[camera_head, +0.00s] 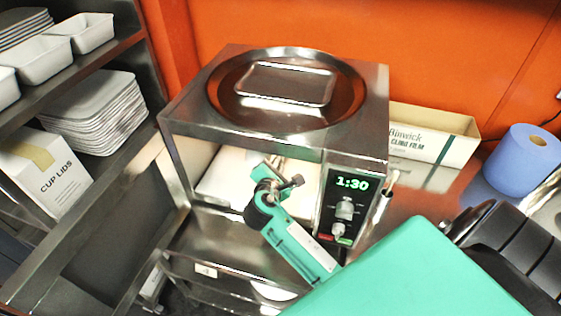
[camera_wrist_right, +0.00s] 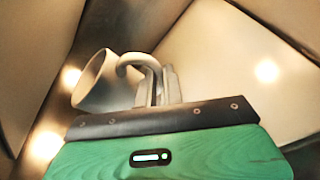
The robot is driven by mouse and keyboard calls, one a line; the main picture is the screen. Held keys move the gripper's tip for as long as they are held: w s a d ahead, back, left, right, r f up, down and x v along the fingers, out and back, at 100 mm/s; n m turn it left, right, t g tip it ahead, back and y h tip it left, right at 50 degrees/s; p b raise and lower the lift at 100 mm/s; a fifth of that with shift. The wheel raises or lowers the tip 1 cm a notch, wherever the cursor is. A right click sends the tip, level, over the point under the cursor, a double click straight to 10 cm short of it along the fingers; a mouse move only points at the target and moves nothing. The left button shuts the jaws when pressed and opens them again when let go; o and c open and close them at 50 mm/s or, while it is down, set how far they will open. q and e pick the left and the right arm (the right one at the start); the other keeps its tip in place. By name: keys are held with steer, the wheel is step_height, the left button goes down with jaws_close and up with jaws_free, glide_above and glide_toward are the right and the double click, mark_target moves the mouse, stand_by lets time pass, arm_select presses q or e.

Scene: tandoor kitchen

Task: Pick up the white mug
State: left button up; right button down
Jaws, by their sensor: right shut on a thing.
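The white mug (camera_wrist_right: 92,82) is in the right wrist view, tilted with its rim toward the left and its handle (camera_wrist_right: 130,60) toward the fingers. My right gripper (camera_wrist_right: 160,85) is shut on the handle. In the head view my right gripper (camera_head: 272,168) reaches into the open front of a steel microwave (camera_head: 240,140). The mug is not clearly seen there, as the microwave top and my gripper cover that spot. My left gripper is not in view.
The cavity walls (camera_wrist_right: 230,60) are close around the gripper. The control panel (camera_head: 345,205), reading 1:30, is just right of the opening. A steel tray (camera_head: 285,84) lies on top. A shelf (camera_head: 95,75) with white dishes stands left; a cling film box (camera_head: 430,135) and blue roll (camera_head: 522,160) are right.

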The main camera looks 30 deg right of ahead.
steer(key=s+a+b, duration=0.4)
steer(key=s+a, duration=0.6)
steer(key=a, duration=0.2)
steer(key=shift+b, duration=0.3)
steer(key=shift+s+d, duration=0.1)
stand_by(0.5)
